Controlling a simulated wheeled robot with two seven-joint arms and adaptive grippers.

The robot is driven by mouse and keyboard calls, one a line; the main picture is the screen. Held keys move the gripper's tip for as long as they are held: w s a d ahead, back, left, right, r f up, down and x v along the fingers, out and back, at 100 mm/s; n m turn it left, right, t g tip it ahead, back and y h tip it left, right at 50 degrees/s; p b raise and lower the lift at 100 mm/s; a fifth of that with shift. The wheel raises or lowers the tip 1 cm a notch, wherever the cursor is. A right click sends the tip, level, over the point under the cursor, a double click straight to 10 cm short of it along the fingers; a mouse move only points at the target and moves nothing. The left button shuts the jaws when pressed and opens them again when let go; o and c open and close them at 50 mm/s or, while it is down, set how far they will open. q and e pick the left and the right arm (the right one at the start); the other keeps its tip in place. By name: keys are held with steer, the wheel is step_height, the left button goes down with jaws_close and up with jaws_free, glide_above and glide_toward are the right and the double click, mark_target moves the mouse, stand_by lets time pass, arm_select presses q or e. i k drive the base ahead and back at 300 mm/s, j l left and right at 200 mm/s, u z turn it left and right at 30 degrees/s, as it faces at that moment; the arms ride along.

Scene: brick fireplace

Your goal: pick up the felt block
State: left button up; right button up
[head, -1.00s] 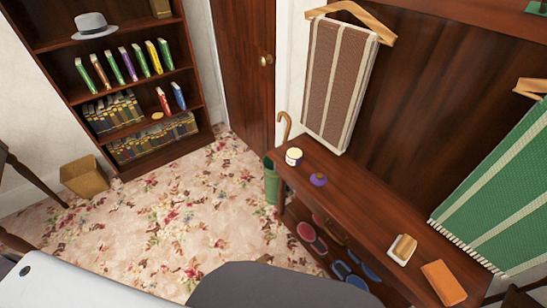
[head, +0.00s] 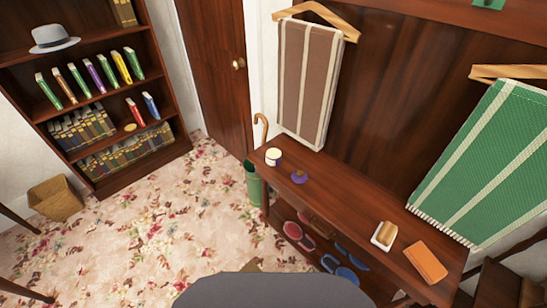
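A small tan block with a white base or edge (head: 384,235) lies on top of the dark wooden bench (head: 340,208), towards its right end. It may be the felt block, but its material is too small to tell. A flat orange block (head: 426,262) lies just to its right, apart from it. Neither of my grippers is in view, and nothing touches these things.
A white jar (head: 273,157) and a purple round object (head: 299,176) stand on the bench's left part. Pairs of shoes sit on its lower shelf. A green blanket (head: 487,165) hangs behind the bench. Flowered carpet (head: 165,235) is open to the left.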

mark_target(385, 234)
steer(key=z, duration=1.45)
steer(key=l+u, duration=0.2)
steer(key=l, duration=0.5)
steer(key=k+l+u, duration=0.2)
steer(key=l, duration=0.5)
steer(key=i, duration=0.1)
